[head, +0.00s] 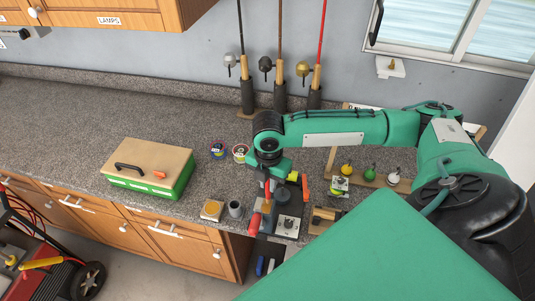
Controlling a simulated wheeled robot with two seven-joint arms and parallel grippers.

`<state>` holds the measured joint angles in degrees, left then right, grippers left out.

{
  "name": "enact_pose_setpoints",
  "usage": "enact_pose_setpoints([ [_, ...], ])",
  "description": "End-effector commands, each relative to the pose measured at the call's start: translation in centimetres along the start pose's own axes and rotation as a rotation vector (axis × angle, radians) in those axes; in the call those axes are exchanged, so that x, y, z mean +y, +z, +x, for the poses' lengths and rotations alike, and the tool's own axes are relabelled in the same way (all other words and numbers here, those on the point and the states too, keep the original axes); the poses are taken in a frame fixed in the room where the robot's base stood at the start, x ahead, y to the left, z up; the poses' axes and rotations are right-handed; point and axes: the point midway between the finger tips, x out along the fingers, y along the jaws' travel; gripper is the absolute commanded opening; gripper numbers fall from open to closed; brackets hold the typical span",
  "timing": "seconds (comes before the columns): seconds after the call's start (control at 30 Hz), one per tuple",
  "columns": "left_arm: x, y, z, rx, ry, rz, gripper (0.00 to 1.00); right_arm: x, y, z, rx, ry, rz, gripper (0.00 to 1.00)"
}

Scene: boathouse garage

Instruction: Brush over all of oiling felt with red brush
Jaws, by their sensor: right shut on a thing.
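My right gripper (268,179) points down over the front part of the counter, shut on what looks like the red brush (267,190). Only a short stretch of its red handle shows below the fingers, and its bristle end is hard to make out among the things there. A small square tan pad (212,209), which looks like the oiling felt, lies near the counter's front edge, to the left of and apart from the gripper. My left gripper is out of the picture.
A grey cup (235,209) stands just right of the pad. A dark metal fixture (288,225) with red and orange parts is close by the gripper. A green box with a wooden lid (148,169) stands left. Fishing rods (280,90) stand behind. The counter's far left is clear.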

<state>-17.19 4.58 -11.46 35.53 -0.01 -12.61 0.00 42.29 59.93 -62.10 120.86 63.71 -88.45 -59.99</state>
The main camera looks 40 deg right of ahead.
Motion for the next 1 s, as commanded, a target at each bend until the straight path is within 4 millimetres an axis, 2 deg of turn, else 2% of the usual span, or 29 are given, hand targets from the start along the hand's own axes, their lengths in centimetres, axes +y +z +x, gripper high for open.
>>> enact_pose_setpoints([
  [0.23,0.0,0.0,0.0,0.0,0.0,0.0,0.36,0.2,0.5,0.1,0.0,0.001,0.0,0.0],
  [1.0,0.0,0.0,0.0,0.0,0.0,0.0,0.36,1.3,-2.2,-0.2,0.001,0.001,0.0,0.0],
])
